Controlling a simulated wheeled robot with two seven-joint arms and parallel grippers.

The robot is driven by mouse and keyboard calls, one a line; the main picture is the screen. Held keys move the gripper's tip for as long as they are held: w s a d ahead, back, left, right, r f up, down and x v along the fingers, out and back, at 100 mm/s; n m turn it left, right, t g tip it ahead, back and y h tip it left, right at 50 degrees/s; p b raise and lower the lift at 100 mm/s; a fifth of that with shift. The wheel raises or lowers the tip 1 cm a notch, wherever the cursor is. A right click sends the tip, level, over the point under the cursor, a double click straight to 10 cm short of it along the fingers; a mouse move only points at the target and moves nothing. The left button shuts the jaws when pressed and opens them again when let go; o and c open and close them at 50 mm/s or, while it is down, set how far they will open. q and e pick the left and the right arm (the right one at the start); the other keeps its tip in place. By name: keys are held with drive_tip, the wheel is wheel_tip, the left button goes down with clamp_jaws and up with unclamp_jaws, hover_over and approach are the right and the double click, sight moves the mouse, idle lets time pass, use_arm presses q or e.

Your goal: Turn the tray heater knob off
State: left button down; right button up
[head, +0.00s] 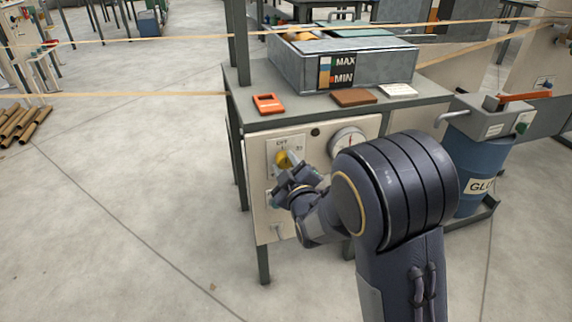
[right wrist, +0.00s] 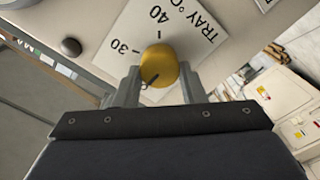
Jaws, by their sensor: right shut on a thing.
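The tray heater knob (head: 282,158) is yellow and round, on a white dial plate (head: 298,148) on the front panel of the bench. In the head view, OFF is printed above the knob. In the right wrist view, the knob (right wrist: 159,66) carries a dark line towards its lower left, and the plate (right wrist: 178,38) shows 30, 40 and TRAY °C; the OFF mark is not seen there. My right gripper (head: 287,170) is at the knob, its fingers on either side and shut on it. My left gripper is not in view.
A round gauge (head: 347,142) sits right of the dial on the same panel. A grey tray (head: 345,70) marked MAX and MIN stands on the bench top above. A blue glue drum (head: 481,165) stands to the right.

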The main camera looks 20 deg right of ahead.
idle(0.5)
drive_tip(key=o, duration=1)
drive_tip(key=s+p, duration=0.1)
drive_tip(key=s, duration=0.7)
drive_tip(key=shift+d+p, duration=0.15)
drive_tip(key=shift+p, duration=0.2)
drive_tip(key=shift+f, duration=0.1)
